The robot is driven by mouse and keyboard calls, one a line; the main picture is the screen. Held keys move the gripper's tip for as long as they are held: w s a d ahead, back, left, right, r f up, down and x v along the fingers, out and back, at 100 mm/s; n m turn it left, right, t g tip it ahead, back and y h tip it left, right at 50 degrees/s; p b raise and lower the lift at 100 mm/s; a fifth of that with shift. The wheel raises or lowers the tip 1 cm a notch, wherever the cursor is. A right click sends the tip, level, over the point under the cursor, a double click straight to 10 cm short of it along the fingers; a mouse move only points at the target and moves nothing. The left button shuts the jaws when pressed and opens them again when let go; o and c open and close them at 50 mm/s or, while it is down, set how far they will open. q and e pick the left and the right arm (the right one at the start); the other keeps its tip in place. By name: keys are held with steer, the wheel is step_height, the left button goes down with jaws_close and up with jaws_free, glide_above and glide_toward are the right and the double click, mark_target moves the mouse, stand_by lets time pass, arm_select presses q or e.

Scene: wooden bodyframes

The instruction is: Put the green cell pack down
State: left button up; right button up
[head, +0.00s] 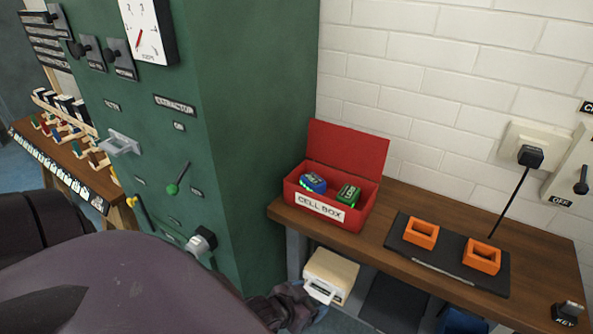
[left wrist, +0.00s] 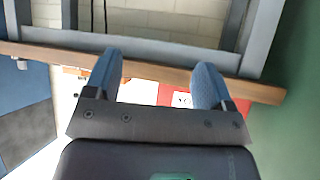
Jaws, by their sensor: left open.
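The green cell pack (head: 348,195) sits in the right part of the open red cell box (head: 328,212) on the wooden bench. A blue cell pack (head: 313,182) sits beside it on the left. My left gripper (head: 300,308) is low in the head view, in front of the bench and below the box, partly hidden by my arm. In the left wrist view, the left gripper (left wrist: 156,75) has its two blue-grey fingers wide apart with nothing between them. A bit of the red box (left wrist: 182,98) shows behind them. My right gripper is not in view.
A black plate (head: 450,262) with two orange square holders (head: 482,257) lies on the bench, right of the box. A cream device (head: 330,275) is under the bench. A green cabinet (head: 245,130) stands left. Bare bench top (head: 540,240) shows at right.

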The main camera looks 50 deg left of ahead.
arm_select(q)
steer(key=shift+t+y, duration=0.4)
steer(key=s, duration=0.3)
steer(key=s+f, duration=0.1)
steer(key=shift+s+d+f, duration=0.1)
steer(key=shift+s+d, duration=0.05)
steer(key=shift+d, duration=0.1)
stand_by(0.6)
